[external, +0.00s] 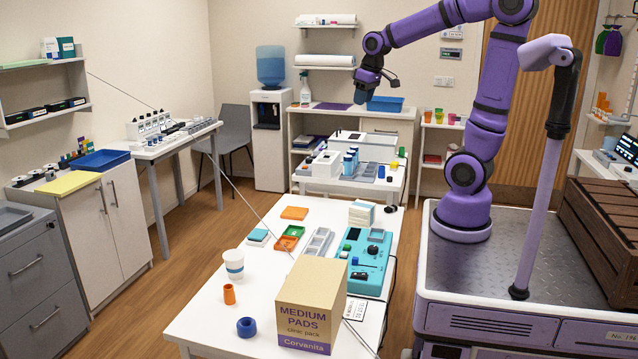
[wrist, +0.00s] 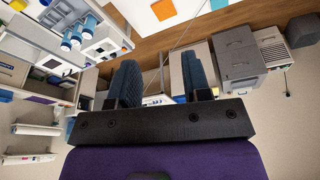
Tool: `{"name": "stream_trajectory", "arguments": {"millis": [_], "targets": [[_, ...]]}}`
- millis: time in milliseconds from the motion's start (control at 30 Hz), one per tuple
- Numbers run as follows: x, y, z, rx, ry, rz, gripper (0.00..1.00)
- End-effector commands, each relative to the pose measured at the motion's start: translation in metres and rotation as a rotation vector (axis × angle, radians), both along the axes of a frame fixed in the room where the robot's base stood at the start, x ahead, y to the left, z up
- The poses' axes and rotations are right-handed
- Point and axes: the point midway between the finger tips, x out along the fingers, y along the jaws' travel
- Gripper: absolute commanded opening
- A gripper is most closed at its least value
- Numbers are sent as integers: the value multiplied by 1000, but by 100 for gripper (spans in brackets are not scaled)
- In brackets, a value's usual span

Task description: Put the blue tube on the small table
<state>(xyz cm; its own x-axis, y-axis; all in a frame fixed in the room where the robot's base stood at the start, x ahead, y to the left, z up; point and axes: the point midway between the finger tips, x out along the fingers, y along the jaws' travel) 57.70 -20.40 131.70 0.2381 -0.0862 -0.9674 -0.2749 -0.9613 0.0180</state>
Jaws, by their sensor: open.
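A short, hollow blue tube (external: 246,327) sits on the front of the long white table (external: 205,327), left of the cardboard box. I do not make it out in the wrist view. A smaller white table (external: 393,185) stands behind the long one, bearing instruments and blue-capped bottles (external: 350,161). These bottles also show in the wrist view (wrist: 71,38). My gripper (external: 366,91) is raised high near the back shelf, far from the blue tube. In the wrist view my gripper (wrist: 162,82) has its two dark fingers apart, with nothing between them.
A cardboard box (external: 311,300) stands right of the blue tube. An orange tube (external: 229,294) and a white cup (external: 233,264) are behind it. A teal device (external: 363,262) fills the long table's right side. The small table's top is crowded, with little bare room along its edges.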

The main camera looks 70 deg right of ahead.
Motion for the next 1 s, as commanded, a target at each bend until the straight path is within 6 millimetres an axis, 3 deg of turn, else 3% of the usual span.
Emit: {"name": "stream_trajectory", "arguments": {"millis": [33,200,400,633,1000], "targets": [[-12,19,6,-6,-23,30,44],[-55,69,14,-14,-85,114,44],[-107,112,10,-14,-154,208,44],[-142,133,2,-10,-201,270,44],[-148,136,-1,-8,-208,278,44]]}}
